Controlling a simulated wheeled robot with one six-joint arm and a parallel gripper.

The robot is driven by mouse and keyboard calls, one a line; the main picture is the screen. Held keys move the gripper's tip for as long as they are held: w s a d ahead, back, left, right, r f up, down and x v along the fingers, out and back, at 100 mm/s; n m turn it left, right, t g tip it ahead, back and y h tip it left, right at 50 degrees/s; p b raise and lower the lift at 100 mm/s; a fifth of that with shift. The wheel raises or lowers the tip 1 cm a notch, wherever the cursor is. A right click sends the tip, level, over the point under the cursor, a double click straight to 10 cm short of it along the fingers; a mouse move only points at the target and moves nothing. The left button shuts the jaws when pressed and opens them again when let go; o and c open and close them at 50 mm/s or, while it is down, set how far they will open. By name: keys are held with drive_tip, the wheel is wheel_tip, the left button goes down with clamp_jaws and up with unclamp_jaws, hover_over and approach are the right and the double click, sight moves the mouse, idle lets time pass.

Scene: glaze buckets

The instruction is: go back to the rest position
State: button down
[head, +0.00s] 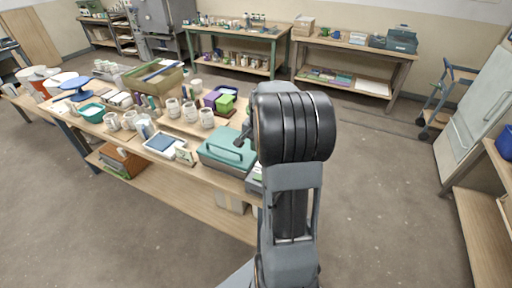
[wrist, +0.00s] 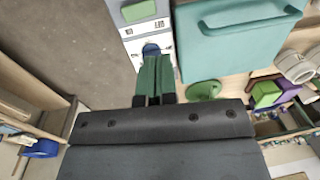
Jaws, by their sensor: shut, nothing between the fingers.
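My gripper (wrist: 155,62) shows in the wrist view with its two green fingers side by side, shut and empty. In the head view my arm rises in the middle of the picture and hides most of the gripper. The fingers point towards the near end of a wooden workbench, above or beside a grey case; I cannot tell the exact height. A teal toolbox (head: 228,150) with a handle stands on the bench just left of my arm, and it also shows in the wrist view (wrist: 232,45).
White mugs (head: 190,112), a purple box (head: 213,99), a tablet-like tray (head: 161,143) and a green crate (head: 153,78) crowd the bench. Further benches stand along the back wall. A blue cart (head: 447,100) is at right. The floor (head: 385,190) right of my arm is clear.

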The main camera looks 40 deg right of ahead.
idle(0.4)
drive_tip(key=s+a+r+n+t, duration=0.1)
drive_tip(key=s+a+r+n, duration=0.1)
drive_tip(key=s+a+n, duration=0.2)
drive_tip(key=s+a+r+n+t, duration=0.1)
drive_tip(key=s+a+r+n, duration=0.2)
drive_tip(key=a, duration=0.7)
drive_tip(key=s+a+r+n+t, duration=0.1)
drive_tip(key=s+a+r+n, duration=0.1)
drive_tip(key=s+a+n, duration=0.3)
drive_tip(key=shift+s+a+r+t+h, duration=0.2)
drive_tip(key=shift+a+t+h, duration=0.1)
drive_tip(key=shift+a, duration=0.9)
